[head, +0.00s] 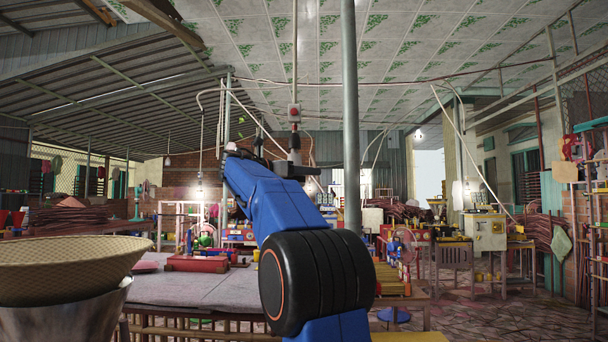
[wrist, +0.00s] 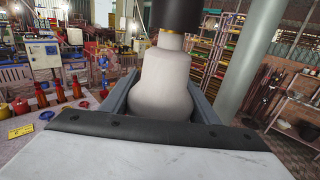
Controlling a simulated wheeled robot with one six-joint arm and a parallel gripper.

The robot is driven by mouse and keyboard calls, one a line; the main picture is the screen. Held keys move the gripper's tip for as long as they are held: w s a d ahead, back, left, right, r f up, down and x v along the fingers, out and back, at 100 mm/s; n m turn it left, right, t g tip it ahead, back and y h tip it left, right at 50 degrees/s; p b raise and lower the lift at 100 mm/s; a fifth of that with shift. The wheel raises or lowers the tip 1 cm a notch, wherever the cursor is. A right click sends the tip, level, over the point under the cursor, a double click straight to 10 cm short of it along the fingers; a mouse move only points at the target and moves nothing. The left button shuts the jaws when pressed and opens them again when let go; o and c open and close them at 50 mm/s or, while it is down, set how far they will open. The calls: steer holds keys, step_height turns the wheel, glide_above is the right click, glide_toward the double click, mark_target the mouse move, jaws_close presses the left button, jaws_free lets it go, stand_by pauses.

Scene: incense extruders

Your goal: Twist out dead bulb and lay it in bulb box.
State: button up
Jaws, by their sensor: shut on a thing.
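A frosted white bulb (wrist: 160,82) fills the middle of the wrist view. Its narrow neck points up to a black socket (wrist: 170,14), with a thin gold band showing at the join. I cannot tell how far the bulb is screwed in. My gripper (wrist: 162,104) is shut on the bulb, with one grey finger on each side of its wide part. I cannot pick out the bulb box in either view.
A grey post (head: 350,110) rises close to the right of my arm. A cloth-covered table (head: 190,288) stands below, with a red tray (head: 196,263). A woven basket (head: 65,262) is at front left.

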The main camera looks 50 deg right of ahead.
steer(key=shift+s+m+g, duration=0.2)
steer(key=shift+m+g, duration=0.3)
steer(key=shift+g, duration=0.3)
steer(key=shift+s+a+m+g+y, duration=0.15)
steer(key=shift+m+g+y, duration=0.15)
steer(key=shift+m+g, duration=0.35)
steer(key=shift+g, duration=0.25)
steer(key=shift+s+m+g+y, duration=0.15)
steer(key=shift+m+g+y, duration=0.2)
steer(key=shift+g, duration=0.25)
steer(key=shift+f, duration=0.45)
steer(key=shift+f, duration=2.35)
